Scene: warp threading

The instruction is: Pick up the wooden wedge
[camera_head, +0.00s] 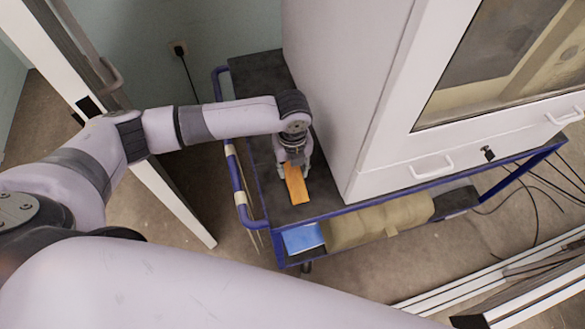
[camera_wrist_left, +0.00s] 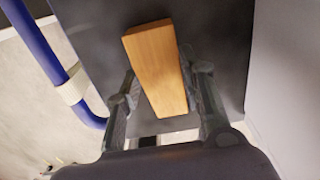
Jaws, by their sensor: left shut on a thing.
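The wooden wedge (camera_head: 296,185) is an orange-brown block on the dark top of the blue-framed cart (camera_head: 262,190), beside the white cabinet. My left gripper (camera_head: 294,170) points down at the wedge and is shut on its near part. In the left wrist view the wedge (camera_wrist_left: 156,65) lies lengthwise between the two fingers (camera_wrist_left: 160,98), its far end reaching past the fingertips. I cannot tell whether the wedge still touches the cart top. My right gripper is not in view.
The white cabinet (camera_head: 345,80) stands on the cart just right of the gripper. The cart's blue handle rail (camera_head: 240,190) runs along its left side. A rolled tan bundle (camera_head: 380,221) and a blue item (camera_head: 302,238) lie on the lower shelf.

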